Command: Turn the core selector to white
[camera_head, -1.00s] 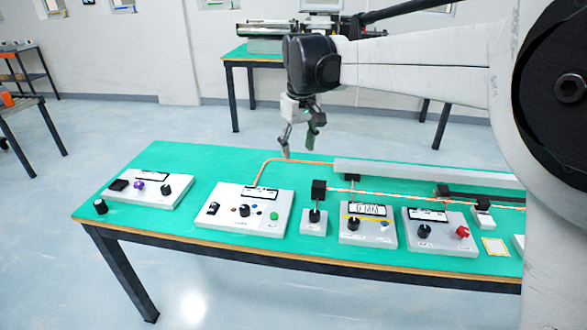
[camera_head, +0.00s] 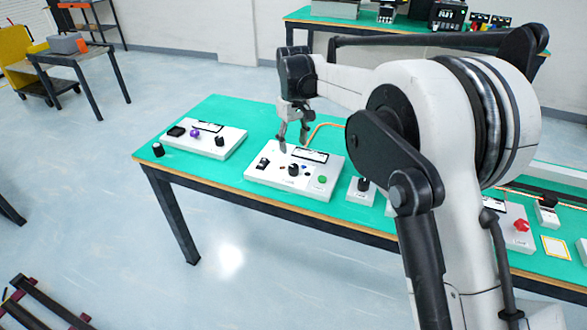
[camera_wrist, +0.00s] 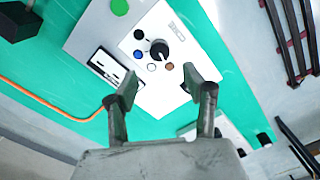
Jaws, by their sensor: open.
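The core selector is a black round knob (camera_wrist: 159,50) on a white panel (camera_wrist: 203,52), ringed by small dots in the wrist view. A black dot, a dark bluish dot, a white dot (camera_wrist: 151,66) and a brown dot show. The knob has a pale pointer mark, but I cannot tell which dot it points to. In the head view the same knob (camera_head: 293,169) sits on the second panel from the left. My gripper (camera_wrist: 160,87) is open and empty, pointing down above this panel, apart from the knob. It also shows in the head view (camera_head: 292,141).
The panel also carries a green button (camera_head: 322,179), a black rocker switch (camera_head: 263,163) and a display (camera_head: 310,155). Another panel (camera_head: 234,141) with knobs stands to the left. An orange cable (camera_head: 318,127) runs behind. Other controls lie right, partly behind my arm.

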